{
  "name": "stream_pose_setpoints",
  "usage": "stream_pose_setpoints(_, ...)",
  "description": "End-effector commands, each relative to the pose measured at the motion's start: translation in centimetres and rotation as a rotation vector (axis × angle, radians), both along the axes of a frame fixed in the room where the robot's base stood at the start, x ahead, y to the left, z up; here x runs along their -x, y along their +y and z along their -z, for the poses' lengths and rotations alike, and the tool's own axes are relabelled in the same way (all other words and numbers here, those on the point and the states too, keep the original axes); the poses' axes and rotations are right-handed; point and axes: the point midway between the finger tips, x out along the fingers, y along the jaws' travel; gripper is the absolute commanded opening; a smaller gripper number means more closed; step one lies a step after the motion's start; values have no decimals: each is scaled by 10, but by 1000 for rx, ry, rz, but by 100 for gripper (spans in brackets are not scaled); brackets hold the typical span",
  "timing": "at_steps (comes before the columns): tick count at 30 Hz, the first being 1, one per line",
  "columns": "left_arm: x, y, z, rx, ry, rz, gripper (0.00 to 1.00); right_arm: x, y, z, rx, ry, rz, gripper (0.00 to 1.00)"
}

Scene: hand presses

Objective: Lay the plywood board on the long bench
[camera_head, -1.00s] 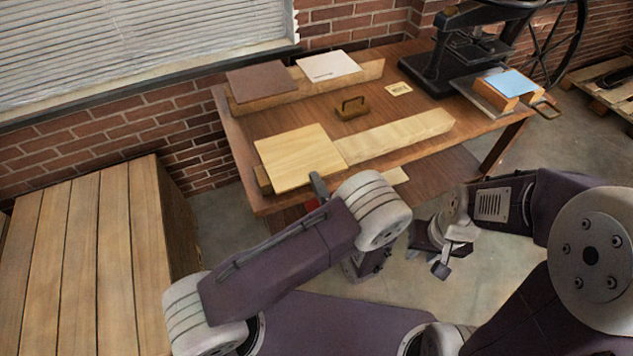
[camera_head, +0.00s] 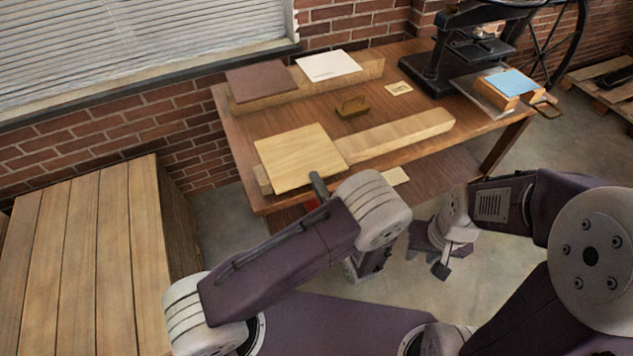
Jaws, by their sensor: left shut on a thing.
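The plywood board (camera_head: 298,158) is a pale square sheet. It lies across the left end of a long light beam on the brown wooden table, close to the front edge. My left gripper (camera_head: 318,186) is at the board's near edge, shut on it; my own arm hides most of the jaws. A long top of wooden planks (camera_head: 85,262) at the lower left may be the long bench; I cannot tell for sure. My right gripper (camera_head: 432,253) hangs over the floor in front of the table, apart from everything; its jaw opening is unclear.
The plank top is clear.

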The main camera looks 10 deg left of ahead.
Motion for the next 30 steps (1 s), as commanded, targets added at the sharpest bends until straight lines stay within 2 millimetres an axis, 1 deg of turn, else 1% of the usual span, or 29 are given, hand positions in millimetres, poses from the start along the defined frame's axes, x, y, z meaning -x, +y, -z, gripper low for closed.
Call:
stream_pose_setpoints(14, 0, 0, 1, 0, 0, 0, 0, 0, 0, 2, 0, 0, 0, 33)
stream_pose_setpoints(15, 0, 0, 1, 1, 1, 0, 17, 0, 0, 2, 0, 0, 0, 33)
stream_pose_setpoints(17, 0, 0, 1, 1, 1, 0, 34, 0, 0, 2, 0, 0, 0, 33)
stream_pose_setpoints(24, 0, 0, 1, 0, 0, 0, 34, 0, 0, 2, 0, 0, 0, 33)
stream_pose_setpoints(25, 0, 0, 1, 1, 1, 0, 40, 0, 0, 3, 0, 0, 0, 33)
stream_pose_setpoints(26, 0, 0, 1, 1, 1, 0, 43, 0, 0, 3, 0, 0, 0, 33)
stream_pose_setpoints(30, 0, 0, 1, 1, 1, 0, 43, 0, 0, 2, 0, 0, 0, 33)
